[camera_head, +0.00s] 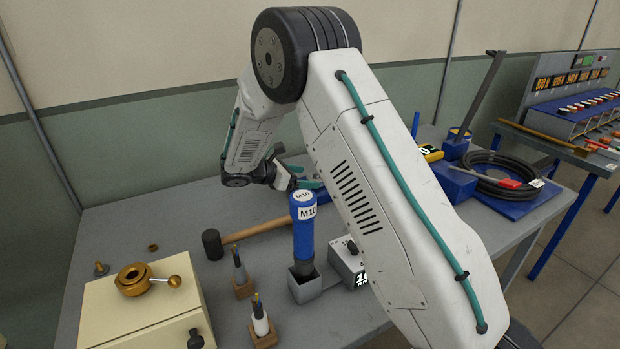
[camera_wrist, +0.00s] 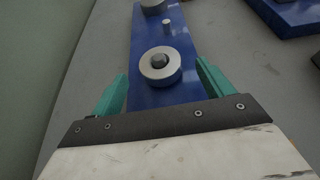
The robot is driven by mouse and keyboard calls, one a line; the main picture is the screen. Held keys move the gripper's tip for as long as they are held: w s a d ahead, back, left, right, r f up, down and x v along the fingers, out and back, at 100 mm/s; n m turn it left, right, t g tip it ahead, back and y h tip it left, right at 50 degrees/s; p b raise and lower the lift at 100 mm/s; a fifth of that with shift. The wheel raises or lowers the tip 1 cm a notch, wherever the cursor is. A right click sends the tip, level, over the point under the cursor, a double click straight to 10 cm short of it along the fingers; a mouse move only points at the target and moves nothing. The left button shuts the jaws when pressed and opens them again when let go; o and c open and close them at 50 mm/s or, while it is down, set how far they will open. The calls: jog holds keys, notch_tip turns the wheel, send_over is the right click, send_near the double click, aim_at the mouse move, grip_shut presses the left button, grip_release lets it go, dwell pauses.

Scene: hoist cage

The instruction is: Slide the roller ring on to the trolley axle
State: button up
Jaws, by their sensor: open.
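In the wrist view a silver roller ring (camera_wrist: 146,69) sits on a long blue plate (camera_wrist: 144,38). A dark rounded pin end shows in its middle; I cannot tell whether this is the trolley axle. My gripper (camera_wrist: 162,69) is open, with one teal finger on each side of the ring and a gap on both sides. A small pale peg (camera_wrist: 166,26) stands beyond the ring, and another round metal part (camera_wrist: 152,5) is cut off at the top edge.
In the head view a blue M10 tool (camera_head: 304,235) stands upright in a grey holder, near a hammer (camera_head: 255,231). A cream box (camera_head: 130,312) with brass fittings is at the left. A coiled black hose (camera_head: 500,178) lies at the right. The bench's back left is clear.

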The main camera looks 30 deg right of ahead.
jog(key=shift+v, duration=2.35)
jog(key=s+d+r+m+g+y, duration=0.1)
jog(key=s+r+m+y, duration=0.25)
jog(key=s+r, duration=0.5)
jog(key=s+d+r+m+g+y, duration=0.15)
jog(key=s+r+m, duration=0.4)
jog(key=s, duration=0.55)
jog(key=s+a+m+t+y, duration=0.2)
jog(key=s+a+m+y, duration=0.1)
jog(key=s, duration=0.8)
jog(key=s+a+r+m+t+y, duration=0.1)
jog(key=s+a+m+y, duration=0.3)
jog(key=s, duration=0.7)
jog(key=shift+s+a+m+t+y, duration=0.3)
jog(key=shift+s+m+t+y, duration=0.15)
jog(key=shift+m+y, duration=0.4)
jog(key=shift+r, duration=0.15)
